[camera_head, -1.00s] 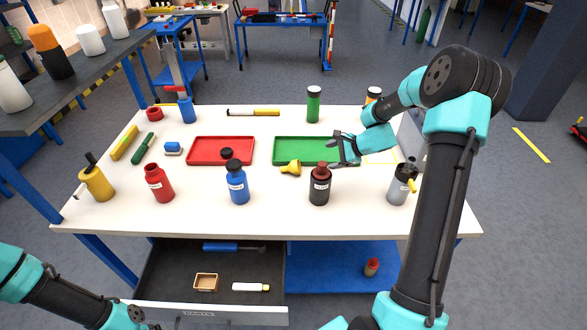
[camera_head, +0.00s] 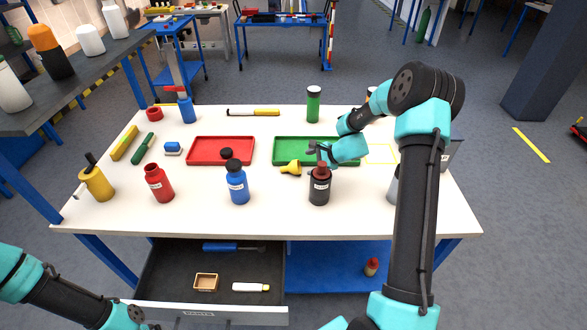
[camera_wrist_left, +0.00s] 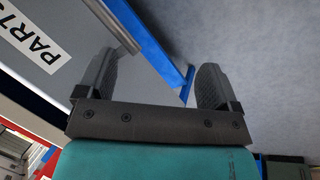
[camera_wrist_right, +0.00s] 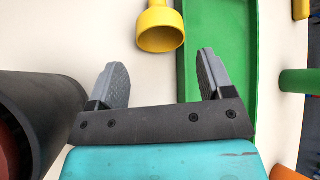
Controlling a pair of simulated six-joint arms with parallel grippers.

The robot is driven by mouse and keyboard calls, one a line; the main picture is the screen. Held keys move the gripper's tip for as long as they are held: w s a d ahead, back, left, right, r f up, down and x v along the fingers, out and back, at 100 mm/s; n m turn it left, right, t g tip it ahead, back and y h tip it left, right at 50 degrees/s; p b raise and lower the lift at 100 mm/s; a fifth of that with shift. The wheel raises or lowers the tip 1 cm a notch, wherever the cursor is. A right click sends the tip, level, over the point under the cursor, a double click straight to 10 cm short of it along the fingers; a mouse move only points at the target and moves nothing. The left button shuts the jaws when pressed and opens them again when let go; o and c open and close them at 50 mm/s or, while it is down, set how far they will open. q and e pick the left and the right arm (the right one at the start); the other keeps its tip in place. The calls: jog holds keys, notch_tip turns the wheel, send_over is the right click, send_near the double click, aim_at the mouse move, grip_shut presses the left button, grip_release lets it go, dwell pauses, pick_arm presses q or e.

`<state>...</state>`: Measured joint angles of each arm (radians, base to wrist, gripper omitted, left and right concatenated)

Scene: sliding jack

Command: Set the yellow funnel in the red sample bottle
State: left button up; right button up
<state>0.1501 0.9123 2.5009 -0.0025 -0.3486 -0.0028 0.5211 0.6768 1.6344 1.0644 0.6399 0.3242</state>
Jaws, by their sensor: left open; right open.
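The yellow funnel (camera_head: 291,168) lies on its side on the white table, in front of the left end of the green tray. It also shows in the right wrist view (camera_wrist_right: 160,28), ahead of the fingers and not between them. The red sample bottle (camera_head: 160,184) stands upright and open, left of the blue bottle. My right gripper (camera_head: 314,150) is open and empty, just right of the funnel and above the black bottle and green tray area. My left gripper (camera_wrist_left: 155,80) is open and empty, low by the drawer front; its fingers show only in the left wrist view.
A black bottle (camera_head: 320,187) stands close beside my right gripper. A blue bottle (camera_head: 237,183) stands between the red bottle and the funnel. The green tray (camera_head: 345,163) and red tray (camera_head: 208,162) lie behind. An open drawer (camera_head: 165,275) juts out below the table.

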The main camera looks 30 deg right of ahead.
aim_at(299, 166)
jog(key=x, duration=0.5)
jog(key=shift+w+a+r, duration=0.1)
jog(key=shift+a, duration=0.05)
jog(key=c, duration=0.7)
